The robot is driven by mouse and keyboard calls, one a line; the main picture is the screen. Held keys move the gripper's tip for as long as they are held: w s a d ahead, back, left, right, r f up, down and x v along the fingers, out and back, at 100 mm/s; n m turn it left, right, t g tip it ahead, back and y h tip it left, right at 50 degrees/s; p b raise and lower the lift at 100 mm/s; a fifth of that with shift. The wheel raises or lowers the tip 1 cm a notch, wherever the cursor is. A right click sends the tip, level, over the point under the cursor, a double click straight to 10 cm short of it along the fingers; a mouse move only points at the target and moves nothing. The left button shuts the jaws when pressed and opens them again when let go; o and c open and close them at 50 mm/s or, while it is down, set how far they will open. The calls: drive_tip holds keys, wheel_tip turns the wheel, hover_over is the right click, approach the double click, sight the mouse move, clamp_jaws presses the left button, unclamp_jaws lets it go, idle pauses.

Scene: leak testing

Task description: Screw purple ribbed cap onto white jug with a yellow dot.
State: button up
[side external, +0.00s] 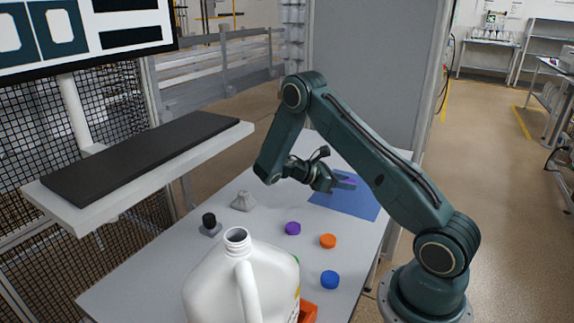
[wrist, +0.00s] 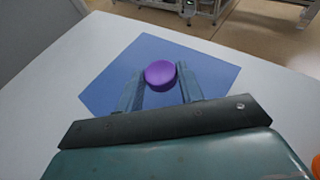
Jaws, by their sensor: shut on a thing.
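My gripper (wrist: 158,88) is shut on a purple cap (wrist: 160,72), which sits between its fingertips over the blue mat (wrist: 103,88).
A grey cone-like piece (side external: 243,201) and a black-topped fixture (side external: 210,224) stand at the left. An orange object (side external: 308,312) is beside the jug.

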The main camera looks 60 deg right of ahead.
sight(341, 199)
drive_tip(key=shift+f, duration=2)
drive_tip(key=shift+f, duration=0.15)
drive_tip(key=o, duration=1)
drive_tip(key=shift+v, duration=3.8)
